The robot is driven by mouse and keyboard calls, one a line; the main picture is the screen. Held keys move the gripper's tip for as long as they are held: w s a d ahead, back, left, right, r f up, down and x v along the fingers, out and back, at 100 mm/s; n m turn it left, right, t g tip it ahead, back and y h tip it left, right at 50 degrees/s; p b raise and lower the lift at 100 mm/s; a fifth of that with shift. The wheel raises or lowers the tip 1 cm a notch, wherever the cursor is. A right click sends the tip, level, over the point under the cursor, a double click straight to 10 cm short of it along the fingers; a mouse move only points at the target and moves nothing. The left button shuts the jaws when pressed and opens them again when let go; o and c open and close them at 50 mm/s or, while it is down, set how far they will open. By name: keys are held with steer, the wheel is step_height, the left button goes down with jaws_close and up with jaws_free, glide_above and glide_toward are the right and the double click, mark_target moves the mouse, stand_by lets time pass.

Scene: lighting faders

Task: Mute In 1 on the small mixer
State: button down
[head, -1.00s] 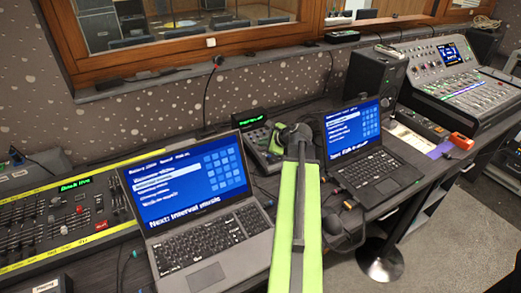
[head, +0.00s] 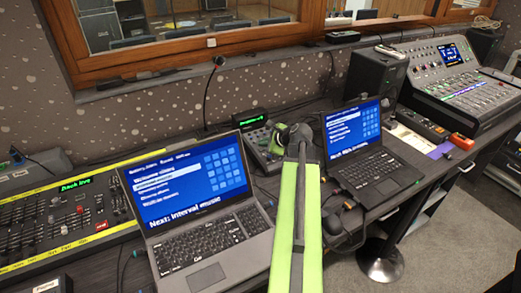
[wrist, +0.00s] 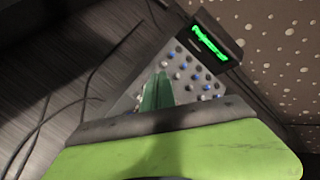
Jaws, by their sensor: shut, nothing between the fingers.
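The small mixer (head: 258,128) is a compact grey unit with a lit green display, standing between the two laptops in the head view. In the wrist view the small mixer (wrist: 198,75) shows tilted, with rows of blue and white knobs below its green display. My gripper (wrist: 158,90) is shut and empty, its green fingertips in front of the mixer's lower left panel. I cannot tell whether they touch it. In the head view my gripper (head: 296,136) is at the mixer's right side, partly hidden by my arm. The In 1 label and its mute control are not readable, and the fingers hide part of the panel.
An open laptop (head: 205,245) stands left of my arm and another laptop (head: 365,165) stands right. A lighting desk (head: 60,215) is at far left, and a large mixing console (head: 470,90) at far right. Cables lie on the dark desk; a thin microphone (head: 218,62) rises behind.

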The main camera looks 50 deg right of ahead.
stand_by(0.3)
steer(key=shift+f+b, duration=0.5)
steer(key=shift+r, duration=0.15)
steer(key=shift+r+p, duration=0.4)
steer(key=shift+p, duration=0.1)
steer(key=r+p, duration=0.6)
steer(key=shift+s, duration=0.4)
steer(key=shift+a, duration=0.1)
